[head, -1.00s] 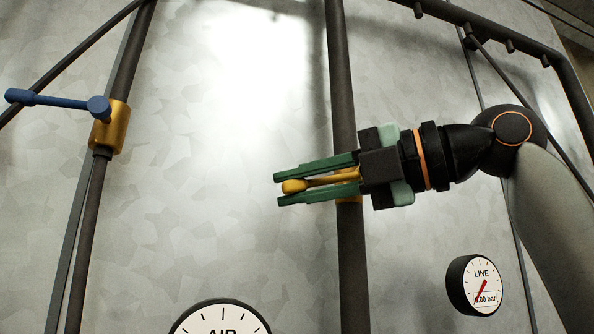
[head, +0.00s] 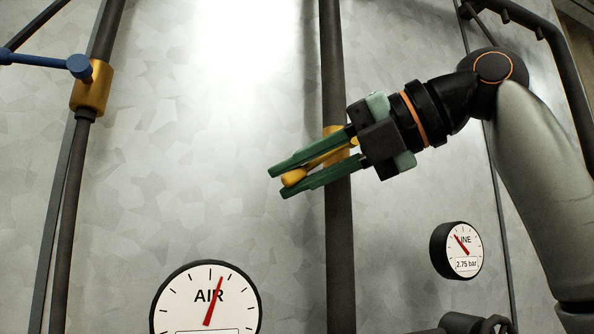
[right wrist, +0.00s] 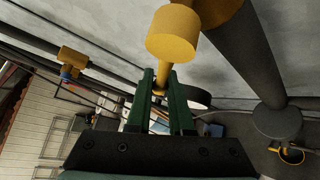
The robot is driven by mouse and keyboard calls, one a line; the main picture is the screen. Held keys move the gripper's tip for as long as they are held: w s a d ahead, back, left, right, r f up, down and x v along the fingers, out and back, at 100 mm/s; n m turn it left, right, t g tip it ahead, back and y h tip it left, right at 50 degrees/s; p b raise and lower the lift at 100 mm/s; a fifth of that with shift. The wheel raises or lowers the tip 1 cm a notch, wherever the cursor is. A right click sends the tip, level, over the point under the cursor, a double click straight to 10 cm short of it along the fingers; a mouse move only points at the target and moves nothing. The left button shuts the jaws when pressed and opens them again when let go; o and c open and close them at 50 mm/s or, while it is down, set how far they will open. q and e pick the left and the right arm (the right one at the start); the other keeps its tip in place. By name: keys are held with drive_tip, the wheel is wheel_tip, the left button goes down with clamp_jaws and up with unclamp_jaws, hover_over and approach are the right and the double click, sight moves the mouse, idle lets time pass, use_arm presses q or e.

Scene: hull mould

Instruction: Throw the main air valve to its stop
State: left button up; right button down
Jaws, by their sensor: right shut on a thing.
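The yellow valve lever (head: 318,161) is on the dark vertical pipe in the middle of the head view. Its rounded end (head: 293,177) points down and left. My right gripper (head: 278,183) has its green fingers along both sides of the lever and is shut on it. The valve's yellow body (head: 333,134) is partly hidden behind the gripper. In the right wrist view a thick yellow hub (right wrist: 173,36) stands just beyond the fingertips, with the lever running between them. My left gripper is not in view.
The LINE gauge (head: 462,248) reads 2.75 bar. The AIR gauge (head: 205,295) has its needle right of upright. A blue-handled valve (head: 91,86) sits on the left pipe.

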drive_tip(key=c, duration=0.8)
unclamp_jaws()
drive_tip(key=shift+d, duration=0.1)
drive_tip(key=v, duration=1.2)
drive_tip(key=shift+s+d, duration=0.15)
drive_tip(key=shift+c, duration=0.2)
